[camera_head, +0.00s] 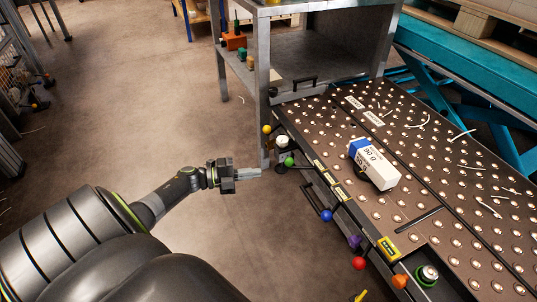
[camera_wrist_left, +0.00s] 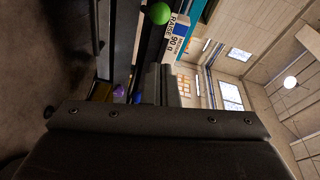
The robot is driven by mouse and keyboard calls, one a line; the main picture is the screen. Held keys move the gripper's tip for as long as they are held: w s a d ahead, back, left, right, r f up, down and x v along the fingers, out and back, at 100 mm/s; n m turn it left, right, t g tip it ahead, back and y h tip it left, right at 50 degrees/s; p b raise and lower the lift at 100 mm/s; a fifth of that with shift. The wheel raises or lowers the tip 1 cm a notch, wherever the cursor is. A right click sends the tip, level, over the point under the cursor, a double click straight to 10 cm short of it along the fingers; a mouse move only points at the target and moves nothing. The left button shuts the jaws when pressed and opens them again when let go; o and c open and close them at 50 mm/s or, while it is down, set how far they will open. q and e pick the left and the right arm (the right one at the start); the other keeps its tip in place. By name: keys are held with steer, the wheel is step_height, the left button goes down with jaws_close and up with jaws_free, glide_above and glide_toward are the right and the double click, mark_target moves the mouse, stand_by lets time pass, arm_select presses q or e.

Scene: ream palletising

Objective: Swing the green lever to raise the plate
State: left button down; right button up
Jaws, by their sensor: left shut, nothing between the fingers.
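The green lever (camera_head: 289,161) ends in a round green knob at the near left edge of the ball-studded table (camera_head: 430,190). My left gripper (camera_head: 258,173) is shut and empty, just left of the knob, with a small gap seeming to lie between them. In the left wrist view the green knob (camera_wrist_left: 159,13) is at the top, beyond the shut fingers (camera_wrist_left: 160,85). Which part is the plate, I cannot tell. My right gripper is not in view.
Other coloured knobs line the table edge: yellow (camera_head: 267,129), blue (camera_head: 326,215), purple (camera_head: 354,241) and red (camera_head: 359,263). A white paper ream (camera_head: 380,173) lies on the table. A grey metal shelf (camera_head: 262,80) stands behind the lever. Open floor (camera_head: 130,110) lies left.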

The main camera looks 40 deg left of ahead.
arm_select(q)
steer(key=shift+v, duration=1.15)
steer(key=shift+w+a, duration=0.1)
